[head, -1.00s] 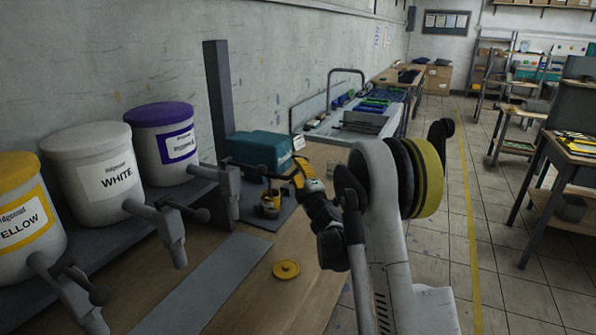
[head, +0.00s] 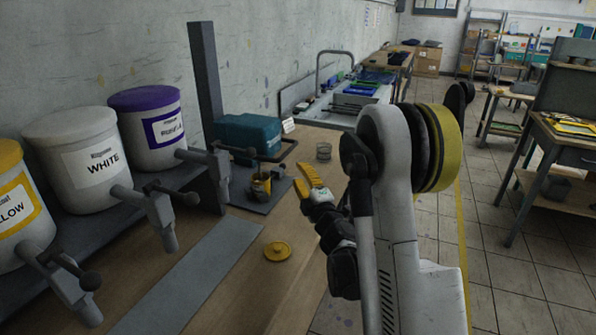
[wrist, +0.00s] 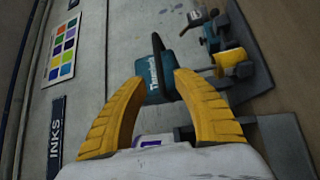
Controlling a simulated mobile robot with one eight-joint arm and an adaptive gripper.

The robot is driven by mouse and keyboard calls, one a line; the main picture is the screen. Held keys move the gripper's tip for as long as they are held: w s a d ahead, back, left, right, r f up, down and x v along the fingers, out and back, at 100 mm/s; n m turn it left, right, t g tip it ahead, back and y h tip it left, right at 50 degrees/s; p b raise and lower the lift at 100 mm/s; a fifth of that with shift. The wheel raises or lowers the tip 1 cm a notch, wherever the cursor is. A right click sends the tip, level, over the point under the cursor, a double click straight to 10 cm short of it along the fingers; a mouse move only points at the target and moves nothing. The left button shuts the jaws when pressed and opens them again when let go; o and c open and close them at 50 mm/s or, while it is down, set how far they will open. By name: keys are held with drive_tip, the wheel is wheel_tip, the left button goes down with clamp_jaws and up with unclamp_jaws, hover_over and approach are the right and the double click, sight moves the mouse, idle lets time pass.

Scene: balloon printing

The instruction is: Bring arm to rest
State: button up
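My gripper (head: 305,178) has two yellow fingers and hangs above the wooden bench, right of the teal machine. In the wrist view my gripper (wrist: 158,80) has its fingers spread apart with nothing between them. The teal machine (head: 248,137) also shows beyond the fingertips in the wrist view (wrist: 153,88). A small yellow cup (head: 261,187) stands at the machine's stand, apart from my fingers; it also shows at the upper right of the wrist view (wrist: 235,66). My arm is bent, with its large joint at the centre right of the head view.
A round yellow lid (head: 277,251) lies on the bench (head: 245,290). A small clear jar (head: 323,151) stands farther back. White (head: 86,160), purple (head: 150,128) and yellow (head: 18,208) ink buckets with taps line the left shelf.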

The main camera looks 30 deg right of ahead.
idle(0.4)
drive_tip(key=s+a+r+m+g+h, duration=0.3)
drive_tip(key=s+r+m+g, duration=0.1)
drive_tip(key=s+r+m, duration=0.4)
drive_tip(key=s+a+f+m+g+y, duration=0.3)
drive_tip(key=s+a, duration=0.5)
drive_tip(key=s, duration=0.4)
drive_tip(key=s+a+f+m+g+y, duration=0.2)
drive_tip(key=s+a+f+m+g, duration=0.2)
drive_tip(key=s+a, duration=0.5)
drive_tip(key=s+f+g, duration=0.1)
drive_tip(key=s, duration=0.2)
drive_tip(key=shift+s+f+y, duration=0.15)
drive_tip(key=shift+f+y, duration=0.25)
drive_tip(key=shift+d, duration=0.1)
